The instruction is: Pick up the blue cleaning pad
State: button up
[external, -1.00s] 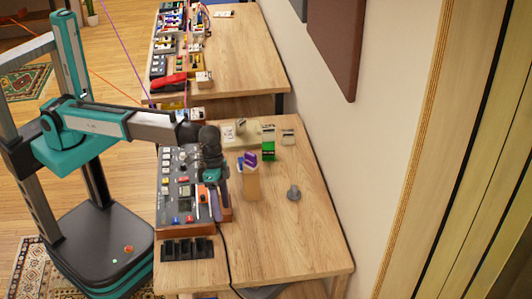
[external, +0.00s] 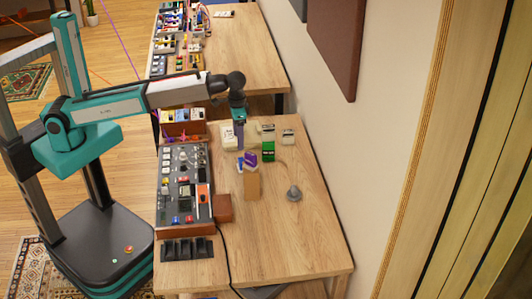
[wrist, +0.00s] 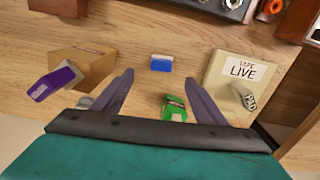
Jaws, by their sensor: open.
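The blue cleaning pad (wrist: 161,63) shows in the wrist view as a small blue block with a pale top edge, lying on the wooden table (external: 300,240). My gripper (wrist: 158,77) is open and empty; the pad appears just past its fingertips, in line with the space between them. In the external view my gripper (external: 239,146) points down over the back part of the table. I cannot surely make out the pad there.
A cardboard box (wrist: 92,65) with a purple item (wrist: 56,82) is left of the pad. A box marked "TAPE LIVE" (wrist: 238,72) is on the right. A green item (wrist: 174,110) appears between my fingers. A mixing console (external: 183,190) lines the table's left side.

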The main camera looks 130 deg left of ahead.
aim_at(242, 161)
jog(key=shift+s+a+r, duration=0.1)
jog(key=shift+a, duration=0.1)
jog(key=shift+f+p, duration=0.55)
jog(key=shift+f, duration=3.8)
jog(key=shift+w+a+f+p, duration=0.15)
jog(key=shift+f+p, duration=0.1)
jog(key=shift+f, duration=0.35)
jog(key=shift+w+a+f+p, duration=0.1)
jog(key=shift+f+p, duration=0.15)
jog(key=shift+f, duration=1.75)
